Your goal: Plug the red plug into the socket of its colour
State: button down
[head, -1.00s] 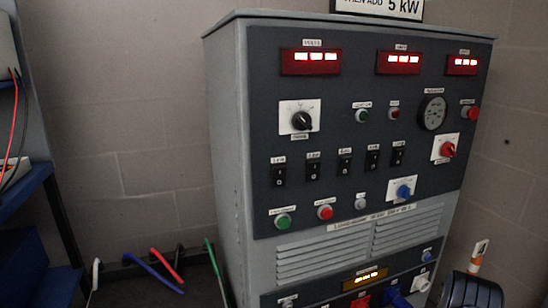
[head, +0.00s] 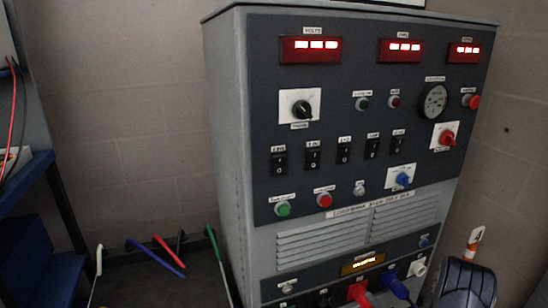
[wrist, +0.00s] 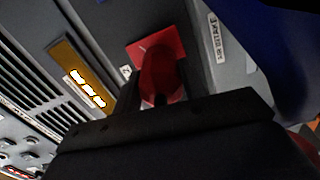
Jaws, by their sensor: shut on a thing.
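In the wrist view my gripper (wrist: 160,104) is shut on the red plug (wrist: 160,78), a rounded red body. The plug points at a red square socket plate (wrist: 140,50) on the grey panel and overlaps it in the picture. I cannot tell whether it is seated or just in front, because the gripper hides part of it. In the head view red (head: 358,293) shows at the panel's bottom edge; plug and socket are hard to separate there. My gripper is not clear in the head view.
A large blue shape (wrist: 285,50) is close on the right in the wrist view.

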jog(key=shift+w+a+r, duration=0.25)
jog(key=shift+w+a, duration=0.05)
jog(key=shift+w, duration=0.05)
jog(key=m, duration=0.2)
jog(key=shift+m+p, duration=0.35)
jog(key=shift+m, duration=0.05)
jog(key=m, duration=0.3)
jog(key=shift+m, duration=0.3)
jog(key=c, duration=0.8)
grip_release()
jog(key=shift+o, duration=0.2)
jog(key=shift+s+p, duration=0.15)
jog(key=shift+p, duration=0.15)
jog(key=shift+s+d+f+y, duration=0.15)
jog(key=shift+s+y, duration=0.15)
jog(key=shift+s, duration=0.5)
jog(key=shift+v, duration=1.7)
